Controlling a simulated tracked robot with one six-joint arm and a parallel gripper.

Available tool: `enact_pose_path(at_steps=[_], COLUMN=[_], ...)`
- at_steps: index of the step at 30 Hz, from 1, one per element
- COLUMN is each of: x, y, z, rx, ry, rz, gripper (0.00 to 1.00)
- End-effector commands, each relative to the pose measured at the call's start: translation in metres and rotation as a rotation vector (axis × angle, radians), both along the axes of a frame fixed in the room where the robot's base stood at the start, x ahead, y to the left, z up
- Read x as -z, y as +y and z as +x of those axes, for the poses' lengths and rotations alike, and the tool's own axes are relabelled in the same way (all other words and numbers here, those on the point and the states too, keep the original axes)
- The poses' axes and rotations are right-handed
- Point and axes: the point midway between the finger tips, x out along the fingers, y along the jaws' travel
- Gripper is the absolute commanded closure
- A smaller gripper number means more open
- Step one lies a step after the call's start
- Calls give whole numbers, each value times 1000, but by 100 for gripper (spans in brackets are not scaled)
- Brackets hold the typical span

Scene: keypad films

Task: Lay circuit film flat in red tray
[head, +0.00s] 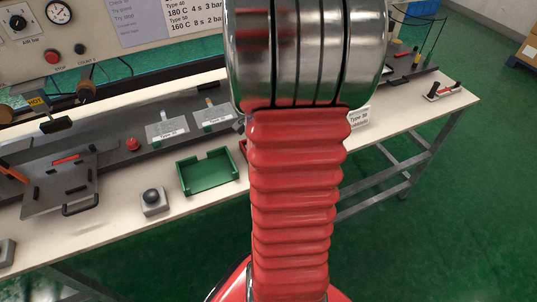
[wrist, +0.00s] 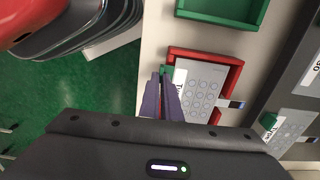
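The circuit film (wrist: 202,88) is a pale grey sheet with rows of round key outlines, a white label on its left and a dark tail on its right. In the wrist view it lies over the red tray (wrist: 205,53), mostly within its walls. I cannot tell whether it touches the floor. My gripper's purple fingers (wrist: 165,77) close at their tips on the film's green tab, at its left edge. In the head view my arm hides the gripper, the film and nearly all of the red tray (head: 243,148).
A green tray (head: 208,172) stands beside the red one. Other films (head: 167,131) lie on the dark rail behind. A grey push-button box (head: 153,201) and a hinged plate (head: 61,184) are further left. The bench's front edge is near.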

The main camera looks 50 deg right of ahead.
Motion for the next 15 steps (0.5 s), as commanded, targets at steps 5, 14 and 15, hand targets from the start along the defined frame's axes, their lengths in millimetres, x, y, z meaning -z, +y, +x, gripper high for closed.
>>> enact_pose_path(at_steps=[5, 14, 15], x=[5, 6, 6], y=[0, 0, 0], z=[0, 1, 1], rx=[-1, -2, -2], ry=[0, 0, 0], rz=[0, 0, 0], gripper=[100, 100, 100])
